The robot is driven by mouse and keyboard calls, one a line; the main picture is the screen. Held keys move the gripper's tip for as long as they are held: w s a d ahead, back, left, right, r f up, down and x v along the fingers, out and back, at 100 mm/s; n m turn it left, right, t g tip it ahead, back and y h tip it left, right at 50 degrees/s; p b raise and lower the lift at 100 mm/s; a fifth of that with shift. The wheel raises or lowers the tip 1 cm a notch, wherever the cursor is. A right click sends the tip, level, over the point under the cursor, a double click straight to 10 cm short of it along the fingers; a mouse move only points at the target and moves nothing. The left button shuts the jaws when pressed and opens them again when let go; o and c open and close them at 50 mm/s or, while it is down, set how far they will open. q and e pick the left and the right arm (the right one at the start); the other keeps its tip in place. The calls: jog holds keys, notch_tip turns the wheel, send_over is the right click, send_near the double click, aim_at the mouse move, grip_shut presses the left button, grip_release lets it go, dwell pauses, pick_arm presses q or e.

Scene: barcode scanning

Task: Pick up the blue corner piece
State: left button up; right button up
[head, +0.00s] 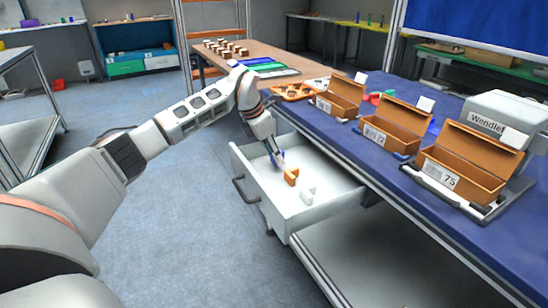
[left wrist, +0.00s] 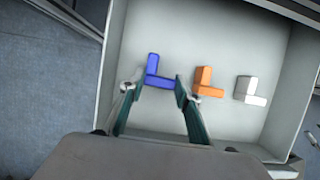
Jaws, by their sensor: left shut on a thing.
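The blue corner piece (left wrist: 155,77) lies in the open white drawer, leftmost of three corner pieces in the left wrist view. My left gripper (left wrist: 157,86) reaches down into the drawer and is shut on the blue piece, one finger on each side of it. In the head view my left gripper (head: 277,158) largely hides the blue piece. My right gripper is not in view.
An orange corner piece (left wrist: 205,83) lies close beside the right finger, with a white one (left wrist: 248,91) farther right. The drawer (head: 308,217) has raised walls. Orange bins (head: 466,160) stand on the blue workbench (head: 430,208) above.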

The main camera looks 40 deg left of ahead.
pick_arm(q)
notch_tip(320, 180, up, 19)
jog(key=p, duration=0.4)
pick_arm(e)
jog(key=shift+s+d+r+h, duration=0.1)
jog(key=shift+s+d+h, duration=0.1)
jog(key=shift+d, duration=0.25)
jog(key=shift+s+d+h, duration=0.1)
jog(key=shift+s+d, duration=0.05)
jog(key=shift+d, duration=0.3)
jog(key=shift+a, duration=0.2)
pick_arm(q)
jog(key=w+d+r, duration=0.2)
jog(key=d+r, duration=0.1)
jog(key=d, duration=1.8)
jog(key=w+d+r, duration=0.1)
jog(key=d+r, duration=0.2)
jog(key=d, duration=1.9)
jog(key=shift+f, duration=3.85)
pick_arm(e)
jog(key=shift+d+r, duration=0.1)
